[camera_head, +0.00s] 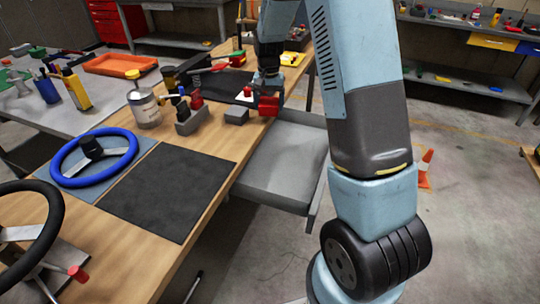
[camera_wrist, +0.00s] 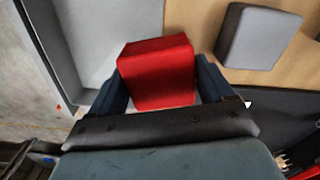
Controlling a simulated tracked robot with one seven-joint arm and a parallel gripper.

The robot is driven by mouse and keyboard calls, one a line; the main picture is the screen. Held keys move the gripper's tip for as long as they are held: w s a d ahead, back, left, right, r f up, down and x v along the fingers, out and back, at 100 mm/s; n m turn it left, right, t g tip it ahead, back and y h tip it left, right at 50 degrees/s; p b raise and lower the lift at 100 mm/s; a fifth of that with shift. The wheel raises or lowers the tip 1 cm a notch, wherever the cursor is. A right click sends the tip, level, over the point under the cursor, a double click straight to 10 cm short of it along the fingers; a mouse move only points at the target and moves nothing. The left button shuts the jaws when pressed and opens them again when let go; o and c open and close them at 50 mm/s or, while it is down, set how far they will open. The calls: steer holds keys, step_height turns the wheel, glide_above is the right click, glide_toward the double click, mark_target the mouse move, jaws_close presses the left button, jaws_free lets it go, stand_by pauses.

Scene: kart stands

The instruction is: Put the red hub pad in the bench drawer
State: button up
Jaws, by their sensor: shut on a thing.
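The red hub pad (camera_wrist: 158,72) is a red block between the two fingers of my gripper (camera_wrist: 165,92) in the wrist view. The fingers are shut on its sides. In the head view the red pad (camera_head: 268,105) shows at the end of my gripper (camera_head: 266,92), near the bench's right edge. The bench drawer (camera_head: 284,162) is a grey tray pulled out from the bench's right side, open and empty where I see it. In the wrist view the drawer (camera_wrist: 100,40) lies to the left of the pad. How high the pad is above the bench is hard to tell.
A grey block (camera_head: 237,116) lies on the bench beside my gripper; it also shows in the wrist view (camera_wrist: 260,38). A grey holder with tools (camera_head: 190,122), a tin (camera_head: 145,108), a black mat (camera_head: 168,192) and a blue steering wheel (camera_head: 94,158) occupy the bench.

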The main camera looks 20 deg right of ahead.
steer(key=s+a+f+m, duration=0.1)
steer(key=s+a+m, duration=0.1)
steer(key=s, duration=1)
steer(key=s+a+f+m, duration=0.1)
steer(key=s+a+f, duration=0.15)
steer(key=s, duration=1.05)
glide_above(274, 166)
steer(key=f, duration=0.8)
steer(key=shift+s+f, duration=0.2)
steer(key=shift+s, duration=0.15)
steer(key=shift+w+d+f, duration=0.1)
steer(key=shift+w+f, duration=0.25)
steer(key=shift+f, duration=1.6)
steer(key=o, duration=0.8)
steer(key=shift+f, duration=0.1)
